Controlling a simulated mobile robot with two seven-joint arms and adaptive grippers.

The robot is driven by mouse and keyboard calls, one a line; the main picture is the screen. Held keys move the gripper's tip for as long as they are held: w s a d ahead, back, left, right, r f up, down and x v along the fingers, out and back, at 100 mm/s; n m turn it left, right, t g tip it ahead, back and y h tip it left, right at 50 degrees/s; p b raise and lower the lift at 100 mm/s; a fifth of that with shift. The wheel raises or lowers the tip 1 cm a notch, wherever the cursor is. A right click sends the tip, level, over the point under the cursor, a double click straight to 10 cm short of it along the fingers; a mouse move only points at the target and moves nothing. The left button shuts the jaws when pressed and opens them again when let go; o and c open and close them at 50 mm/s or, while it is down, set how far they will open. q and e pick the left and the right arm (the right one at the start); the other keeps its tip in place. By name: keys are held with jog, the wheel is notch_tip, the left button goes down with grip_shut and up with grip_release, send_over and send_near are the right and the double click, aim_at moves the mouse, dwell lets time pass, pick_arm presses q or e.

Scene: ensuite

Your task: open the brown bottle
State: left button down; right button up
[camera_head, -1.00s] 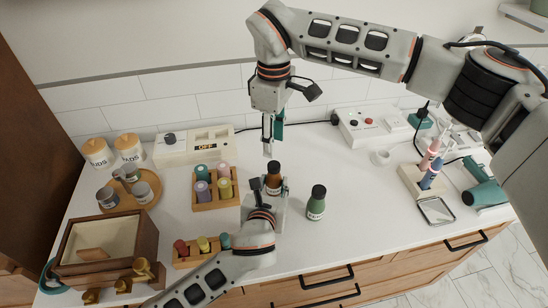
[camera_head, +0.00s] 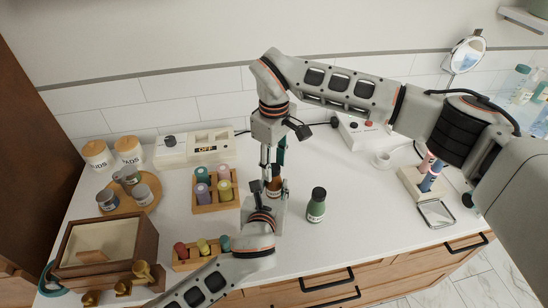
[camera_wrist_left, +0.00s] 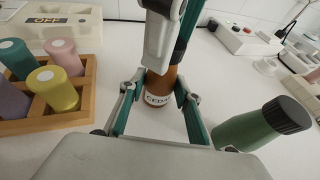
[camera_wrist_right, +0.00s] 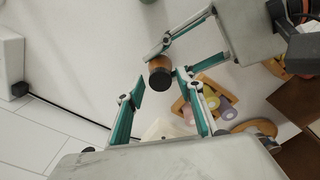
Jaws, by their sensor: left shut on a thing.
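The brown bottle (camera_head: 274,187) stands upright on the white counter, partly hidden by my grippers. Its amber body and pale label show in the left wrist view (camera_wrist_left: 157,98). My left gripper (camera_head: 272,193) is shut around its body from the front. My right gripper (camera_head: 273,165) points down just above the bottle, its fingers apart. In the right wrist view the black cap (camera_wrist_right: 160,80) lies between and slightly beyond the open fingertips; I cannot tell whether they touch it. In the left wrist view a right finger hides the bottle's top.
A green bottle (camera_head: 316,205) with a dark cap stands to the right. A wooden rack (camera_head: 216,207) of several coloured bottles is to the left, with a smaller rack (camera_head: 186,262) in front. A white OFF box (camera_head: 172,157) stands behind.

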grip_shut()
